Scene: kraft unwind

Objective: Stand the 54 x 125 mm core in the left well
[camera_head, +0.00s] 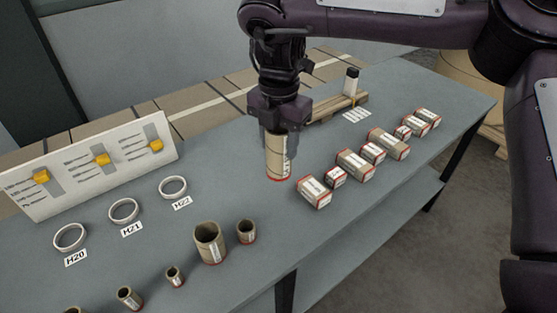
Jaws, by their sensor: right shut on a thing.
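My right gripper (279,122) points down and is shut on the upper part of a brown cardboard core (278,160) with a white label and a red lower rim. The core is upright over the middle of the table. I cannot tell whether its bottom touches the top. Its label is too small to read. Three white ring-shaped wells lie to its left: the left well (57,244) by the tag H20, the middle one (112,215) by H21, and the right one (162,189) by H22. All three look empty. My left gripper is out of view.
Several upright cores, including a wide one (199,244), stand along the front left. Several labelled, red-edged pieces, including a near one (313,193), line the right. A white board (85,172) with yellow sliders stands behind the wells. A wooden rack (335,107) is at the back.

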